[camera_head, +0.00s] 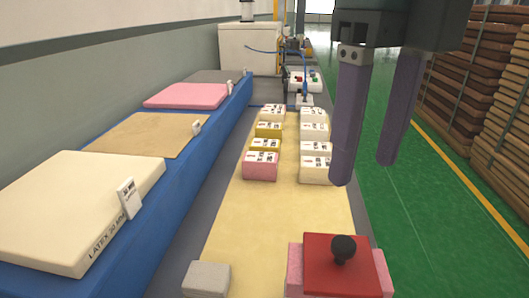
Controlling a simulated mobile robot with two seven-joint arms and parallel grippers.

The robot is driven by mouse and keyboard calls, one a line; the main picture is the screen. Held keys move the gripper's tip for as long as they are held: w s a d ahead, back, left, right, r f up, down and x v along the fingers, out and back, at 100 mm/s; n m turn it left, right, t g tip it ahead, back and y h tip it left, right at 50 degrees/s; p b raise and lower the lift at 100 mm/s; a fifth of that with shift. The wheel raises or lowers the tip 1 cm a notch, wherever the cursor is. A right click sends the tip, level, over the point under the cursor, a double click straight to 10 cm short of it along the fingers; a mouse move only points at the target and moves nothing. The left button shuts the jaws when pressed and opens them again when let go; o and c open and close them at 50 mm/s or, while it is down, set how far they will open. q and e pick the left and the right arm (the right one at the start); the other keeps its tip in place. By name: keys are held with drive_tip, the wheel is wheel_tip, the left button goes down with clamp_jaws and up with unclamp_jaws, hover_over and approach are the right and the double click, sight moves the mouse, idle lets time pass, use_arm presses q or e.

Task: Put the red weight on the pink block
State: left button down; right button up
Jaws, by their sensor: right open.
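The red weight (325,279) is a flat red slab with a black ball knob on top, at the bottom of the view right of centre. It appears to lie on a pink block (294,268), whose edges show on both sides of it. My right gripper (365,172) is open and empty, its two long purple-grey fingers hanging above and beyond the weight, apart from it. A smaller pink block (260,166) with a label stands farther back in the left row of samples. My left gripper is not in view.
A grey block (206,278) sits at the front left of the pale yellow table mat (275,220). Two rows of labelled sample blocks (315,168) stand farther back. A blue bench (180,182) with mattress pads runs along the left. The mat's middle is clear.

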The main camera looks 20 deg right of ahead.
drive_tip(key=s+a+f+m+t+y, duration=0.35)
drive_tip(key=a+f+m, duration=0.7)
drive_tip(key=m, duration=0.75)
drive_tip(key=s+d+f+m+h, duration=0.25)
drive_tip(key=s+d+m, duration=0.2)
drive_tip(key=m, duration=0.45)
drive_tip(key=s+d+f+m+h, duration=0.1)
drive_tip(key=s+d+f+m, duration=0.3)
drive_tip(key=m, duration=0.4)
wheel_tip(320, 180, up, 43)
drive_tip(key=d+p, duration=0.1)
drive_tip(key=p, duration=4.1)
drive_tip(key=shift+r, duration=0.2)
drive_tip(key=shift+s, duration=0.1)
